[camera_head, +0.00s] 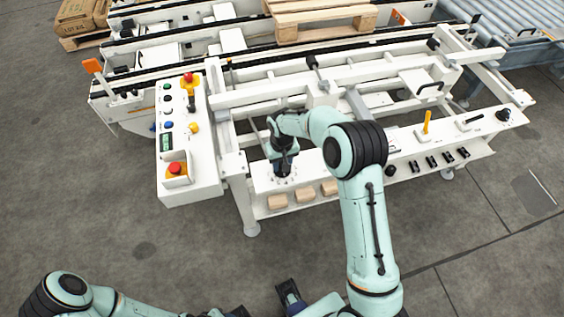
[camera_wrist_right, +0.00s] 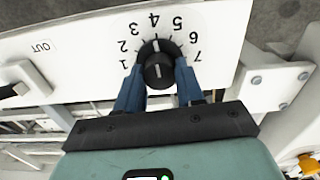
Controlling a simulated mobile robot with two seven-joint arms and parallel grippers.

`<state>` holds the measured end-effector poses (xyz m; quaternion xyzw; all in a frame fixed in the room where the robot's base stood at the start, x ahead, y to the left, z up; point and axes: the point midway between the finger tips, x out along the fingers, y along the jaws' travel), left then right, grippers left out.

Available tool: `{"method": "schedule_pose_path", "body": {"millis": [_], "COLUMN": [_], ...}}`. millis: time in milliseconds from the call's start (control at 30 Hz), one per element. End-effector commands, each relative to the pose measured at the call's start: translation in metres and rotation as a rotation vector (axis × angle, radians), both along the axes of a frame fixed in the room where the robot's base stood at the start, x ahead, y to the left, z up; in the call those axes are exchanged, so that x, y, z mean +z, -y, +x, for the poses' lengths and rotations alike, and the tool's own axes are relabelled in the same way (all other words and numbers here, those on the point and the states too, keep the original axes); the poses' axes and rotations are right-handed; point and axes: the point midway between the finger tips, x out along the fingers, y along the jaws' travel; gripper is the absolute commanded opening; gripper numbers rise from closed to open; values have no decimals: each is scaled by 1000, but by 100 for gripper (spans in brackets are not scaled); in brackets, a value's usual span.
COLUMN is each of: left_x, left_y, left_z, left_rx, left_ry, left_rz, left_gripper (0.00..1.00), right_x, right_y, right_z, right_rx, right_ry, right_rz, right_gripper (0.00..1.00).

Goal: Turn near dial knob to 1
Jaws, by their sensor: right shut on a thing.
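The near dial is a black knob (camera_wrist_right: 158,68) with a white pointer line, on a white plate (camera_wrist_right: 80,45) numbered 1 to 7. In the right wrist view the line points at about 4. My right gripper (camera_wrist_right: 158,84) has its two blue fingers shut on the knob from both sides. In the head view the right gripper (camera_head: 283,170) reaches down to the dial at the front left of the machine and mostly hides the knob. Dark blue parts at the bottom edge look like my left gripper (camera_head: 290,293); its jaws are unclear.
A white control box (camera_head: 205,165) with coloured buttons and a red emergency stop stands left of the dial. Wooden blocks (camera_head: 277,202) lie on the low shelf below. Another black knob (camera_head: 503,114) sits at the machine's right end. The floor in front is clear.

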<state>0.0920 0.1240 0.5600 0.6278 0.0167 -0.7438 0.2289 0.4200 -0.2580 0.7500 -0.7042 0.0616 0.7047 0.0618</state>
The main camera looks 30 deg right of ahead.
Motion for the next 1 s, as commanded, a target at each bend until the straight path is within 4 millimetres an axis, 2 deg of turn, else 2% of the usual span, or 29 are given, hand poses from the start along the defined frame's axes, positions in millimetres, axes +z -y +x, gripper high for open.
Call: {"method": "schedule_pose_path", "body": {"millis": [1000], "left_x": [15], "left_y": [0], "left_z": [5], "left_rx": [0], "left_ry": [7], "left_rz": [0], "left_gripper": [43], "right_x": [2], "right_y": [0], "right_z": [1], "right_rx": [966], "right_ry": [3], "right_rz": [-1], "right_gripper": [7]}}
